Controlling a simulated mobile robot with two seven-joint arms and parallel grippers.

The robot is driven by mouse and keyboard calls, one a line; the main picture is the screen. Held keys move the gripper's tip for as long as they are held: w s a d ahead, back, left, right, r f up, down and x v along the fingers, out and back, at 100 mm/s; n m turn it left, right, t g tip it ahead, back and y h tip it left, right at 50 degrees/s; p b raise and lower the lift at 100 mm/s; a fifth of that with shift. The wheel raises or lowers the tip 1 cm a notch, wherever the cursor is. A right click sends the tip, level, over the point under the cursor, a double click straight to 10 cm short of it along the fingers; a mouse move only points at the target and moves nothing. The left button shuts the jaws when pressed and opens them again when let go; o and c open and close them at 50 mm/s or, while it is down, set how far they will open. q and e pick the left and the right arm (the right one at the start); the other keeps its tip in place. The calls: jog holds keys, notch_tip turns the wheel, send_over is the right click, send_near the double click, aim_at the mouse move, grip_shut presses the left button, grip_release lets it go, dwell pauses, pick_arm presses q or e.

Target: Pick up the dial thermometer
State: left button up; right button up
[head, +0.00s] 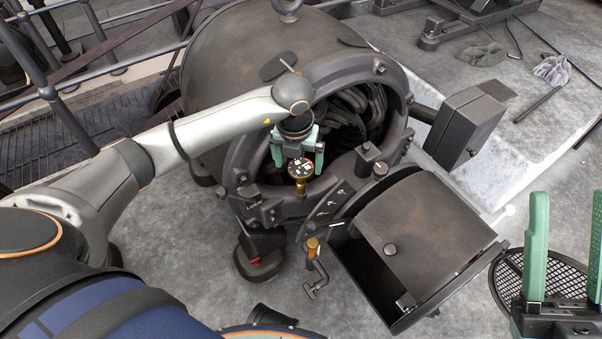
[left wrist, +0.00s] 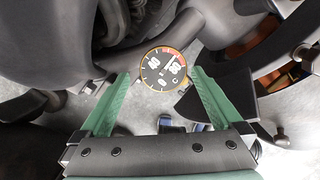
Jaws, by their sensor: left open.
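The dial thermometer (head: 300,169) has a round black face with white marks, a red band and a brass-coloured rim. It stands at the front rim of the dynamo's round opening, on a brass stem. In the left wrist view its face (left wrist: 163,68) shows beyond and between the fingertips. My left gripper (head: 298,157) is open, its green fingers coming down around the dial from above. I cannot tell whether they touch it. My right gripper (head: 567,200) is open and empty at the lower right, away from the thermometer.
The large dark dynamo (head: 250,50) has thick cables inside its opening. A mesh disc (head: 508,285) lies lower right.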

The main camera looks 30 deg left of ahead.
aim_at(301, 168)
pick_arm(q)
jog(key=f, duration=0.1)
jog(key=f+b, duration=0.1)
jog(key=f, duration=0.1)
jog(key=f+b, duration=0.1)
jog(key=shift+w+d+f, duration=0.15)
jog(key=shift+w+f, duration=0.05)
jog(key=shift+w, duration=0.15)
jog(key=shift+w+f, duration=0.1)
jog(key=shift+f, duration=0.3)
jog(key=shift+r, duration=0.1)
grip_shut()
